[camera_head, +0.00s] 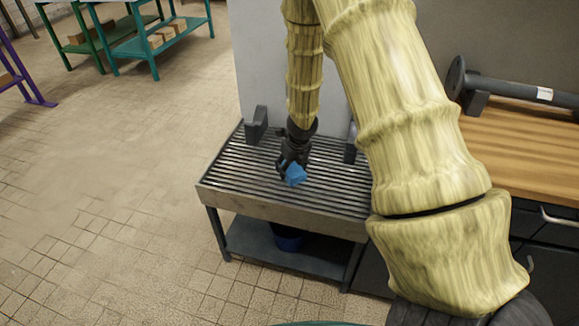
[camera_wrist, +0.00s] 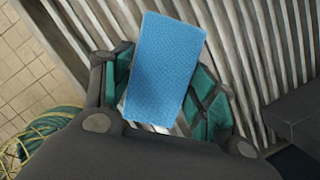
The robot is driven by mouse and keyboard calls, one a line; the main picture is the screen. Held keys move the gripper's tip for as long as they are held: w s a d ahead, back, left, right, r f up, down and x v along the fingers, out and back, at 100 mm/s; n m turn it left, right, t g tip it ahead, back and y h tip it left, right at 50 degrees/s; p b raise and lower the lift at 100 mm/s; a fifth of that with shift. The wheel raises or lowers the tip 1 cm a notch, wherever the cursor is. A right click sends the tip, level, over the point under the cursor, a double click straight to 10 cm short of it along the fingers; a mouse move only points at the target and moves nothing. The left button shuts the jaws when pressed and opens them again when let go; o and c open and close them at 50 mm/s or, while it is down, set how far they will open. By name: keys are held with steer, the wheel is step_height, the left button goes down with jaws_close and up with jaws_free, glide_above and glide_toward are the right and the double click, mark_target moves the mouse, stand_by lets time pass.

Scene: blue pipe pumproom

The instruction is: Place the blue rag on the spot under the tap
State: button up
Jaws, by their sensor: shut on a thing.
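The blue rag (camera_head: 295,175) is in my gripper (camera_head: 291,168), over the slatted metal grate (camera_head: 325,195) of a low bench. In the wrist view the rag (camera_wrist: 165,70) is a flat textured blue rectangle between the two teal-padded fingers of my gripper (camera_wrist: 165,95). The fingers are shut on it. The grate slats (camera_wrist: 255,50) show behind it; I cannot tell how far the rag is above them. No tap or marked spot can be made out in either view; my arm covers part of the bench.
Dark upright brackets (camera_head: 256,125) stand at the back of the grate. A blue bucket (camera_head: 289,238) is on the shelf below. A wooden worktop (camera_head: 520,150) with a dark pipe piece (camera_head: 515,88) is at right. A yellow-green hose (camera_wrist: 45,135) lies on the floor. Open tiled floor is at left.

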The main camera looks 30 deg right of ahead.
mark_target(290, 171)
steer(key=shift+w+d, duration=0.1)
steer(key=shift+w, duration=0.2)
steer(key=shift+w+d+p, duration=0.1)
steer(key=shift+w+p, duration=0.1)
steer(key=shift+p, duration=0.2)
steer(key=shift+s+b+x, duration=0.2)
steer(key=shift+b+x, duration=0.4)
steer(key=shift+x, duration=0.3)
steer(key=shift+s+b+x, duration=0.2)
steer(key=shift+b+x, duration=0.4)
steer(key=shift+x, duration=0.3)
steer(key=shift+f, duration=0.1)
steer(key=shift+f, duration=0.1)
steer(key=o, duration=1.1)
